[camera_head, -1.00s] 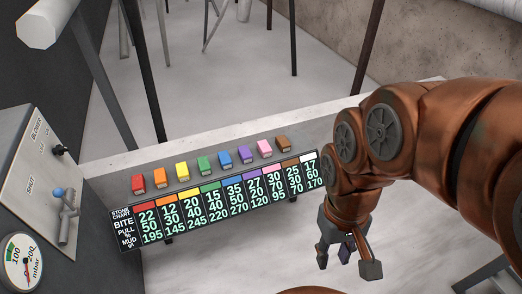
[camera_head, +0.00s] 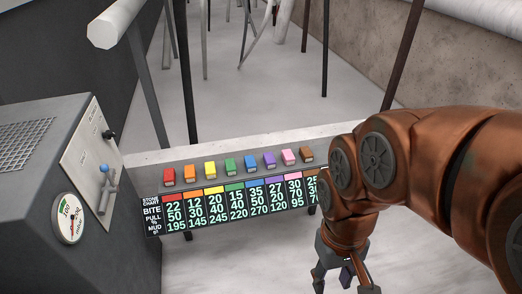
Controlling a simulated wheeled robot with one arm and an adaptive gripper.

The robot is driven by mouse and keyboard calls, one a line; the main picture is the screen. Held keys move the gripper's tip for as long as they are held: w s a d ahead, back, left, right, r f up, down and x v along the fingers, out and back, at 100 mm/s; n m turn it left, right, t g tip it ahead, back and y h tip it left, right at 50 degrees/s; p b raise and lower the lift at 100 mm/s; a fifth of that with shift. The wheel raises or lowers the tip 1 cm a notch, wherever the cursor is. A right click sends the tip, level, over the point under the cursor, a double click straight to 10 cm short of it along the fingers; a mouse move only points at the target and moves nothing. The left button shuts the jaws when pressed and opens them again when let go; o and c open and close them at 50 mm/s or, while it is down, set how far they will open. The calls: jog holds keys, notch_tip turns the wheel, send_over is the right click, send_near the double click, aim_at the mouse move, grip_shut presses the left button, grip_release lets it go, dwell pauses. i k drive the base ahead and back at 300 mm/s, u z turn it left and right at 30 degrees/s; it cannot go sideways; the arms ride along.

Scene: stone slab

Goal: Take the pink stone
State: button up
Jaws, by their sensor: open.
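The pink stone (camera_head: 289,157) is a small block in a row of coloured stones on the slab ledge, between the purple stone (camera_head: 269,160) and the brown stone (camera_head: 307,154). My gripper (camera_head: 345,284) hangs below and to the right of the row, in front of the chart, with its fingers apart and nothing seen between them. It is well apart from the pink stone. The lower fingertips are near the bottom edge of the view.
Red (camera_head: 169,177), orange (camera_head: 190,172), yellow, green and blue stones fill the row's left part. The stone chart (camera_head: 235,205) stands just in front of them; my arm hides its right end. A grey box with gauge (camera_head: 69,218) and levers stands at left.

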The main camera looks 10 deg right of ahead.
aim_at(288, 157)
jog(key=u, duration=0.45)
jog(key=i, duration=1.8)
jog(key=z, duration=0.35)
